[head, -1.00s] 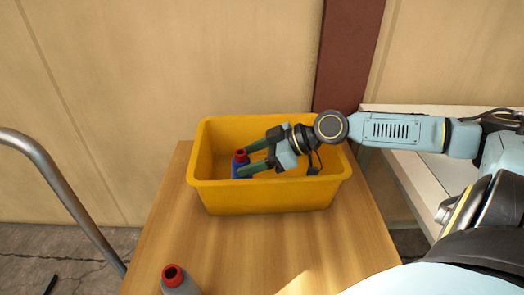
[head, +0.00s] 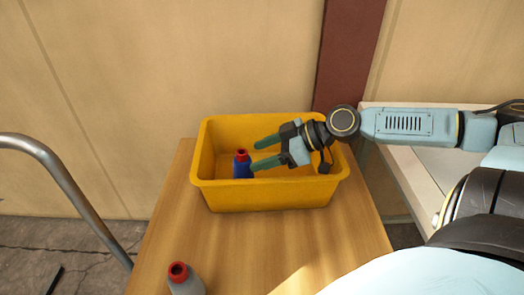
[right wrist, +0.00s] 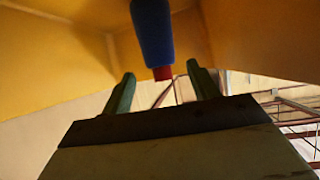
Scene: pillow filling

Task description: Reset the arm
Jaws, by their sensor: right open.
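My right gripper (head: 265,154) reaches in from the right over the yellow bin (head: 270,197). Its two green fingers are open and apart, with nothing held between them. The blue bottle with a red cap (head: 242,168) stands inside the bin, just left of the fingertips. In the right wrist view the blue bottle (right wrist: 153,32) shows beyond the gap between the open fingers (right wrist: 162,90), with the bin's yellow walls around it. My left gripper is not in view.
The bin stands on a wooden table (head: 240,240). A grey bottle with a red cap (head: 182,280) stands at the table's front left. A white shelf (head: 400,170) is at the right, a metal rail (head: 75,200) at the left. A wall is close behind.

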